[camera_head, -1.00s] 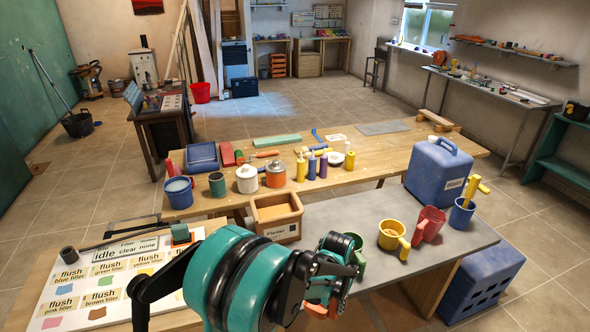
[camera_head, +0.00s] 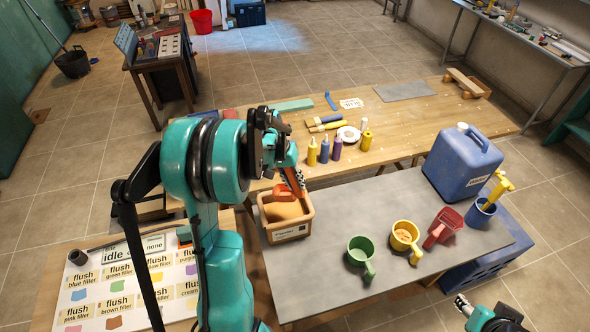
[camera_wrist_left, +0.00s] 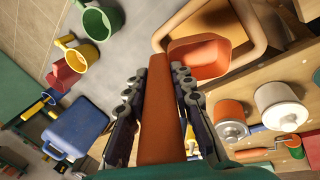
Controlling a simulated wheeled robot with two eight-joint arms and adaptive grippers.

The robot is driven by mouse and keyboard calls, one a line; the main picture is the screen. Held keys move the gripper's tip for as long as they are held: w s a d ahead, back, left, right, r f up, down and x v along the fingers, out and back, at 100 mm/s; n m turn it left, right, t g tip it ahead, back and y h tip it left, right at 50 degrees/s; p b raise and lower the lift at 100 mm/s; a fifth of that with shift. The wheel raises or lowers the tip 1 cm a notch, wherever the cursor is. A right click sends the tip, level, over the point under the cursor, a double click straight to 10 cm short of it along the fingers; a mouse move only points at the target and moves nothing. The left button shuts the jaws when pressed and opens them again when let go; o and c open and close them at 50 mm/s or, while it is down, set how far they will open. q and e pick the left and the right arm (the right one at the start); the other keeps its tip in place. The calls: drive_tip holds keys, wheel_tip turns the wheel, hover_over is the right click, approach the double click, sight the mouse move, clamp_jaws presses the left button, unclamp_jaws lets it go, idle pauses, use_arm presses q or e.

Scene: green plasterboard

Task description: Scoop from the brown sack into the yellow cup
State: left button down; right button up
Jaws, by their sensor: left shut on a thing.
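The brown sack shows as a tan, open-topped box (camera_head: 298,228) with brown powder inside, on the left end of the grey table; its rim (camera_wrist_left: 170,35) also shows in the left wrist view. My left gripper (camera_head: 284,172) is shut on the handle of an orange scoop (camera_head: 292,187). The scoop's bowl (camera_wrist_left: 200,55) is over the box opening; whether it touches the powder is unclear. The yellow cup (camera_head: 397,243) stands upright to the right of the box, with tan material visible inside. My right gripper (camera_head: 466,306) is at the lower right, its fingers unclear.
A green cup (camera_head: 354,257) stands left of the yellow cup, and a red cup (camera_head: 443,226) right of it. A blue jug (camera_head: 462,163) and a blue pot (camera_head: 481,213) are farther right. Bottles (camera_head: 325,150) stand behind on the wooden table. The grey tabletop between box and cups is clear.

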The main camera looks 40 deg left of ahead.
use_arm(q)
drive_tip(key=shift+s+d+f+b, duration=0.1)
drive_tip(key=shift+f+b, duration=0.2)
drive_tip(key=shift+f, duration=0.1)
wheel_tip(320, 180, down, 12)
drive_tip(key=b, duration=0.9)
drive_tip(key=shift+r+g+y+p, duration=0.25)
drive_tip(key=shift+r+y+p, duration=0.3)
drive_tip(key=shift+r+p, duration=1.3)
drive_tip(key=shift+r+g+y+p, duration=0.3)
drive_tip(key=shift+r+y+p, duration=0.3)
drive_tip(key=shift+r+p, duration=1.3)
drive_tip(key=shift+r+g+y+p, duration=0.25)
drive_tip(key=shift+r+y+p, duration=0.5)
drive_tip(key=shift+r, duration=2)
drive_tip(key=c, duration=2.2)
unclamp_jaws()
clamp_jaws()
